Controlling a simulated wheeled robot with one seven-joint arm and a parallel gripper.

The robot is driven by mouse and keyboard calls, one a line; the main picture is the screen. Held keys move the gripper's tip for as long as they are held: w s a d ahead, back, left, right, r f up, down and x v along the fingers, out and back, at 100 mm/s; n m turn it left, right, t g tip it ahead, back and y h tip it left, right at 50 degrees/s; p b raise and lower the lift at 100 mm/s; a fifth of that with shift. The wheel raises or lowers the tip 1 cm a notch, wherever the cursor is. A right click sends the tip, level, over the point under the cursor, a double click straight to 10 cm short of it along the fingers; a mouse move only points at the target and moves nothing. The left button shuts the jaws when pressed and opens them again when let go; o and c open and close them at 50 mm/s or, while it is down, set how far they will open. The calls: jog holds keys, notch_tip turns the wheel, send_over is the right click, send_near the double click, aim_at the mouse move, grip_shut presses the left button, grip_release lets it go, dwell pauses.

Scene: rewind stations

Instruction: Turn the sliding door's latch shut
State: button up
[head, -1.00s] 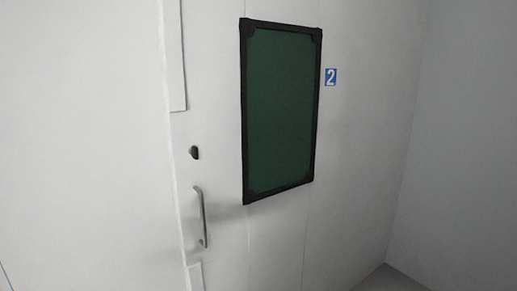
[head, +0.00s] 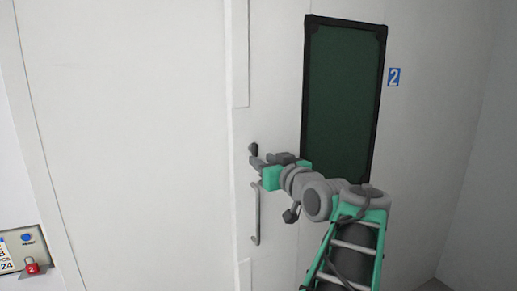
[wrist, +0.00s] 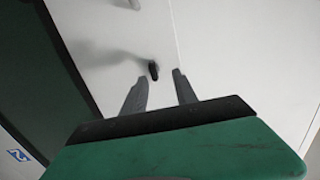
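The latch (head: 253,148) is a small dark knob on the white sliding door (head: 270,265), above the upright bar handle (head: 256,215). My gripper (head: 259,162) is close to the latch, just below and to the right of it in the head view. In the wrist view the two grey fingers of my gripper (wrist: 159,76) are open and apart. The latch (wrist: 153,70) shows in the gap between their tips, nearer the left finger. The fingers do not visibly grip it, and the distance left to the door face is hard to tell.
A dark-framed green window (head: 342,100) is to the right of the latch, with a blue number 2 sign (head: 394,77) beyond it. Plain wall lies at the right.

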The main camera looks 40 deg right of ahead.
aim_at(257, 147)
jog(key=shift+t, duration=0.3)
jog(key=w+d, duration=0.1)
jog(key=w, duration=0.1)
jog(key=w+d+r+p, duration=0.1)
jog(key=w, duration=0.1)
jog(key=w+d+p, duration=0.1)
jog(key=w, duration=0.1)
jog(key=shift+w+d+r, duration=0.15)
jog(key=shift+w+r, duration=0.05)
jog(key=shift+w, duration=0.05)
grip_shut()
